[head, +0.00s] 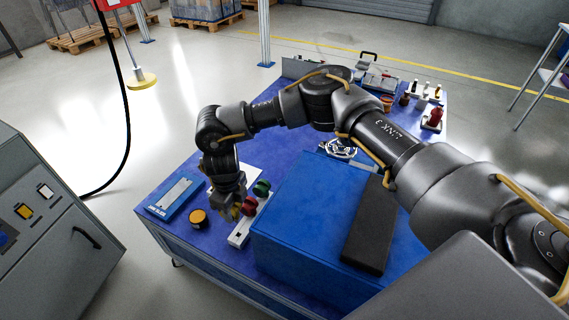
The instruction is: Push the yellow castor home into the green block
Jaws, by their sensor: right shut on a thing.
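My right gripper (228,214) points down over the front left of the blue table, at the near end of a row with a red knob-like piece (250,206) and a green piece (262,188). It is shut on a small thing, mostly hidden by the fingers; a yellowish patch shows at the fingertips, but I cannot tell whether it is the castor. A round orange-yellow piece with a dark side (198,217) stands on the table just left of the gripper, apart from it. I cannot tell whether the green piece is the green block. My left gripper is not in view.
A large blue box (305,225) with a dark pad (368,232) stands right of the gripper, under my arm. A blue-and-white tray (174,197) lies to the left. Several small items stand at the far right of the table. A grey cabinet (50,235) is at left.

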